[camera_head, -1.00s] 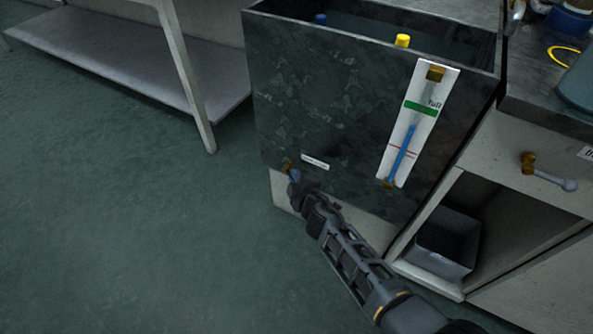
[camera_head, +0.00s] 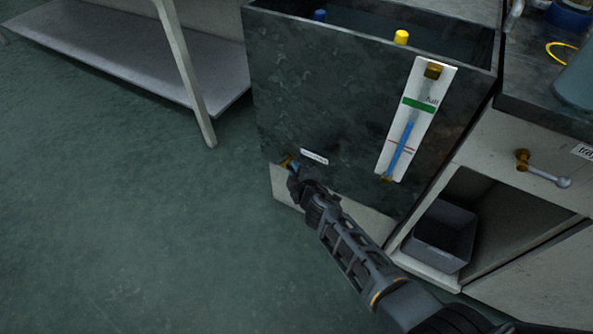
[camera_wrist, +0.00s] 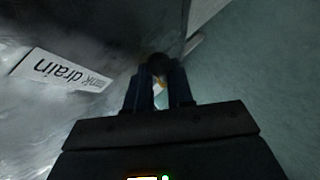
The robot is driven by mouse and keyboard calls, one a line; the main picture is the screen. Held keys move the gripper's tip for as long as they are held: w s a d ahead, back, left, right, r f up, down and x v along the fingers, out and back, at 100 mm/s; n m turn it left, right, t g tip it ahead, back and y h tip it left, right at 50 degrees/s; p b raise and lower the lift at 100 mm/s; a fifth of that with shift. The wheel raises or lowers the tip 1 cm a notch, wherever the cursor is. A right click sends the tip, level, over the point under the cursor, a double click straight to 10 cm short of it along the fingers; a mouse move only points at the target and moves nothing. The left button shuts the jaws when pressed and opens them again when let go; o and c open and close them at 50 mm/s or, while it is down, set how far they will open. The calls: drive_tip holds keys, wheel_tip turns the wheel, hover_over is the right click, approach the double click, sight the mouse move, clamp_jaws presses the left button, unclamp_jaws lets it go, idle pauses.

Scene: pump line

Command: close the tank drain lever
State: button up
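The tank (camera_head: 315,85) is a dark, mottled box with an open top. Low on its front is a small brass drain valve (camera_head: 288,161) beside a white label (camera_head: 314,157), which reads "tank drain" in the wrist view (camera_wrist: 58,72). My gripper (camera_head: 293,180) is at this valve and hides most of the lever. In the wrist view, my two fingers (camera_wrist: 156,82) stand apart. A dark round knob (camera_wrist: 158,64) lies at their tips, with a bit of brass just below it. I cannot tell whether the fingers touch it, nor the lever's angle.
A sight gauge (camera_head: 410,120) on the tank front has a blue column reaching below the green "full" band. A second brass valve (camera_head: 522,160) with a ball-ended lever is on the bench at right. A grey bin (camera_head: 440,236) stands below. Floor at left is clear.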

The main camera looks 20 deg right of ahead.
drive_tip(key=shift+s, duration=0.1)
drive_tip(key=p+v, duration=0.3)
drive_tip(key=v, duration=0.4)
drive_tip(key=shift+s, duration=0.25)
drive_tip(key=shift+r, duration=0.15)
idle(1.0)
